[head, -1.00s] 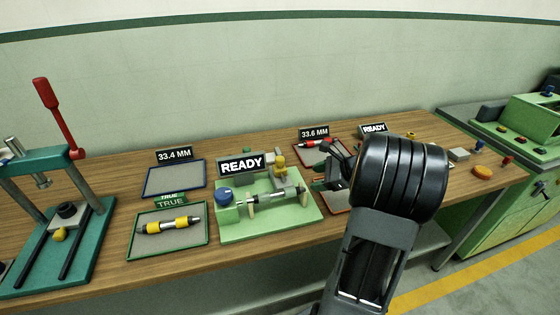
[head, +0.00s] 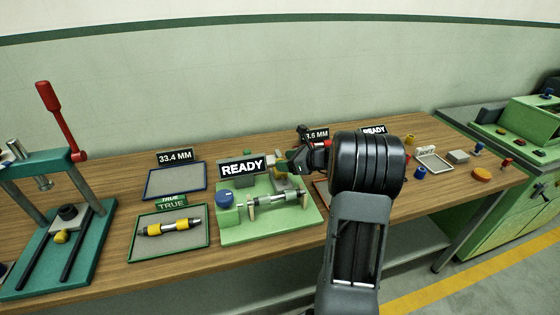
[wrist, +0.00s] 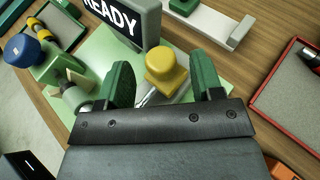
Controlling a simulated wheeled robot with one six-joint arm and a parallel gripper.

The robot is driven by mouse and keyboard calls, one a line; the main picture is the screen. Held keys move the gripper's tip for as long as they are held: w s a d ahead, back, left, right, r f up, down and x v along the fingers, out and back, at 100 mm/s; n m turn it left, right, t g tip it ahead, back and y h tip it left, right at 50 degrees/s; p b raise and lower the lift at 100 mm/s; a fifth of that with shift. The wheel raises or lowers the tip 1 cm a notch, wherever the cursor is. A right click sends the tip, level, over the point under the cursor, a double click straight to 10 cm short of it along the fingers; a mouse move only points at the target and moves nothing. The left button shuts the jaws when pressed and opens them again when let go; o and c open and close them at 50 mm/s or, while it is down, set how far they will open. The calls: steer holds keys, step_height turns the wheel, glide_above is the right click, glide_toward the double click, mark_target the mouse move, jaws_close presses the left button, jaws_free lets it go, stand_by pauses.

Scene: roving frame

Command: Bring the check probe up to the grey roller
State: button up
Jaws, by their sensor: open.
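The check probe (wrist: 165,70), with a yellow head and a thin silver stem below it, stands on the green fixture. In the wrist view it lies between the two green fingers of my gripper (wrist: 164,82), which are apart with a gap on each side. In the head view my gripper (head: 291,163) is over the back right of the fixture and hides most of the probe. The grey roller (head: 272,197) lies across supports at the fixture's front; its end also shows in the wrist view (wrist: 75,97), left of the left finger.
A READY sign (head: 242,167) and a blue knob (head: 224,196) stand on the fixture's left. A TRUE tray (head: 150,249) holds a yellow-banded roller (head: 168,227). Behind is an empty blue-rimmed tray (head: 175,182). A press with a red lever (head: 62,122) stands far left.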

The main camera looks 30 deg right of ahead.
steer(key=shift+x, duration=1.5)
jaws_close()
